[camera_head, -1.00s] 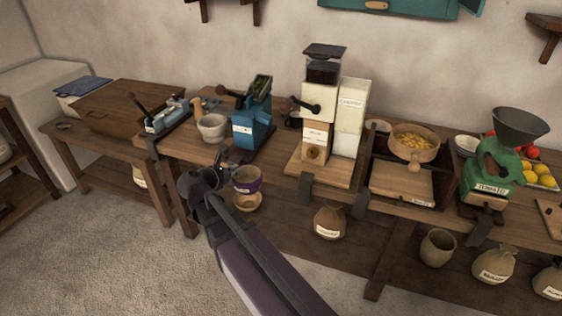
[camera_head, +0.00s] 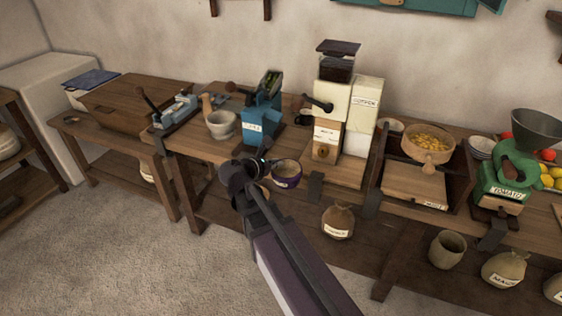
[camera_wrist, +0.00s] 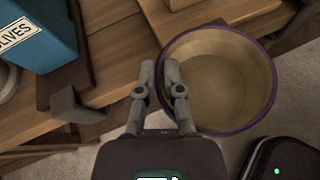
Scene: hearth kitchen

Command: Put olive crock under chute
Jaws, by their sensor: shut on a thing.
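The olive crock (camera_head: 287,181) is a round, tan-walled vessel with a purple rim and a pale label too small to read. My gripper (camera_head: 262,166) is shut on its wall, with one finger inside and one outside, and holds it upright in front of the bench. In the wrist view the crock (camera_wrist: 240,118) looks empty, and the wall runs between my fingertips (camera_wrist: 161,78). The blue machine (camera_head: 262,122) stands on the bench, back and left of the crock. Its label reads "OLIVES" in the wrist view (camera_wrist: 35,35). Its chute outlet is not clearly visible.
A stone-coloured mortar (camera_head: 221,125) stands left of the blue machine. The coffee grinder (camera_head: 333,110) stands to its right. Dark brackets (camera_head: 315,188) jut from the bench front. A sack (camera_head: 338,222) and another crock (camera_head: 447,250) are on the lower shelf.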

